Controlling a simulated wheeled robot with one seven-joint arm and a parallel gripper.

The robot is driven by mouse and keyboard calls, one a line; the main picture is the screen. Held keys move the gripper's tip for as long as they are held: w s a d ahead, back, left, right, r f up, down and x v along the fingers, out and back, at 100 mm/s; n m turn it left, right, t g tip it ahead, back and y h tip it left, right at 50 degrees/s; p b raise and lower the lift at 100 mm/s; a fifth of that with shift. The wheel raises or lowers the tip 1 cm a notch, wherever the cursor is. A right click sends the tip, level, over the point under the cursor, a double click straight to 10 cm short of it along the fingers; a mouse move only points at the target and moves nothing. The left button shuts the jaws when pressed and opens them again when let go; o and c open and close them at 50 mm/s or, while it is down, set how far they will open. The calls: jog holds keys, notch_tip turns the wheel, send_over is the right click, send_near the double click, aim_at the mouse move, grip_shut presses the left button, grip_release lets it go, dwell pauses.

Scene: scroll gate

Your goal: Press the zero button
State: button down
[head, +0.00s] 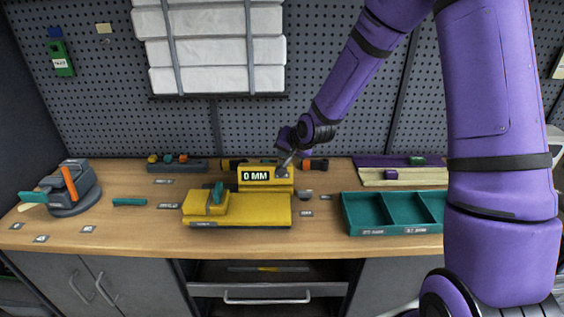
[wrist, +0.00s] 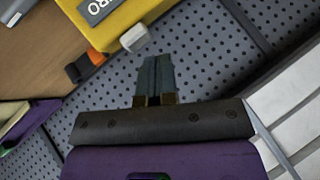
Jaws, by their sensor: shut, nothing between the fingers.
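The yellow gauge (head: 265,212) stands at the middle of the workbench. Its raised box has a dark display (head: 254,175) reading "0 MM". A pale grey button (wrist: 134,38) sits on the edge of the yellow housing in the wrist view, near a grey label (wrist: 97,9) of which only "RO" is readable. My gripper (wrist: 155,60) is shut and empty, its fingertips very close beside the button. I cannot tell whether they touch it. In the head view my gripper (head: 286,164) reaches down to the right end of the display box and partly covers the button there.
A teal compartment tray (head: 349,213) is right of the gauge, and a grey tool with an orange handle (head: 75,190) is at far left. Small blocks and a dark rack (head: 178,166) lie along the back. A pegboard (head: 110,110) rises behind the bench.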

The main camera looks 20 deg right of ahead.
aim_at(284, 161)
jog(key=shift+r, duration=0.25)
jog(key=shift+r, duration=2.45)
jog(key=shift+s+r, duration=0.1)
jog(key=shift+r, duration=0.1)
jog(key=s+d+r+n+g+h, duration=0.1)
jog(key=s+d+r+n+h, duration=0.15)
jog(key=s+r, duration=0.85)
jog(key=s+d+r+n+g+h, duration=0.1)
jog(key=s+d+r+n+g, duration=0.15)
jog(key=s+r, duration=0.75)
jog(key=s+d+f, duration=0.1)
jog(key=s+f, duration=0.1)
jog(key=s, duration=1.4)
jog(key=shift+s+d+f+y, duration=0.15)
jog(key=shift+y, duration=0.2)
